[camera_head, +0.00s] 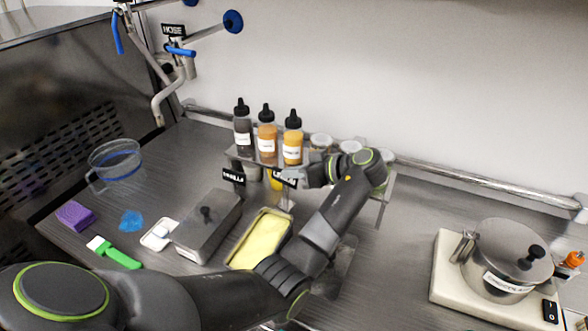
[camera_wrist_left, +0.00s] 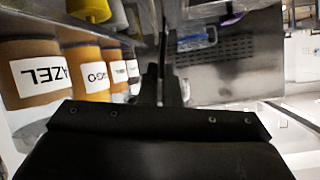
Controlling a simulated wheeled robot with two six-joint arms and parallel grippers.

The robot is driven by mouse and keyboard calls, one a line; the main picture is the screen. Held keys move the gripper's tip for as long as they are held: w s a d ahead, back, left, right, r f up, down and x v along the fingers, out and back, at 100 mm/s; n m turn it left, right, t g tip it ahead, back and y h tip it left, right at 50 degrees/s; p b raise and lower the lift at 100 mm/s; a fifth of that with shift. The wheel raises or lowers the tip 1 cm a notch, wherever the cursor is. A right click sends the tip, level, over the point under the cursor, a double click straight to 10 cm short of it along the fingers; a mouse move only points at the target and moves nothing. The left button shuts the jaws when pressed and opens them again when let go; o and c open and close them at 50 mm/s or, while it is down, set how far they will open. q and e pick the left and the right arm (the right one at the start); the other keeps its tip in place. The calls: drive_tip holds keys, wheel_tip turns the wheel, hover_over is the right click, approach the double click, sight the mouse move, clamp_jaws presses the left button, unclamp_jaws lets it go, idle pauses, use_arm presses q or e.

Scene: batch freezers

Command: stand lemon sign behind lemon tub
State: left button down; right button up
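The lemon tub (camera_head: 262,238), a metal pan of pale yellow, sits open on the steel counter; my left arm passes beside and partly over its right side. A small black sign with white lettering, apparently the lemon sign (camera_head: 285,178), is upright just beyond the tub's far end. Its lettering is too small to read surely. My left gripper (camera_head: 304,177) reaches it from the right and appears shut on it. In the left wrist view, the fingers (camera_wrist_left: 161,88) are close together with a thin dark plate between them. My right gripper is not in view.
A vanilla sign (camera_head: 233,175) stands behind a grey lidded tub (camera_head: 208,226) to the left. Sauce bottles (camera_head: 267,132) and jars stand on a raised shelf behind. A lidded pot (camera_head: 506,258) is at right.

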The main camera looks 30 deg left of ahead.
sight(286, 187)
use_arm(q)
drive_tip(key=shift+f+b, duration=1.9)
drive_tip(key=shift+f, duration=0.8)
drive_tip(key=c, duration=1)
unclamp_jaws()
drive_tip(key=shift+r, duration=0.15)
drive_tip(key=shift+r+p, duration=3.25)
drive_tip(key=shift+r, duration=1.15)
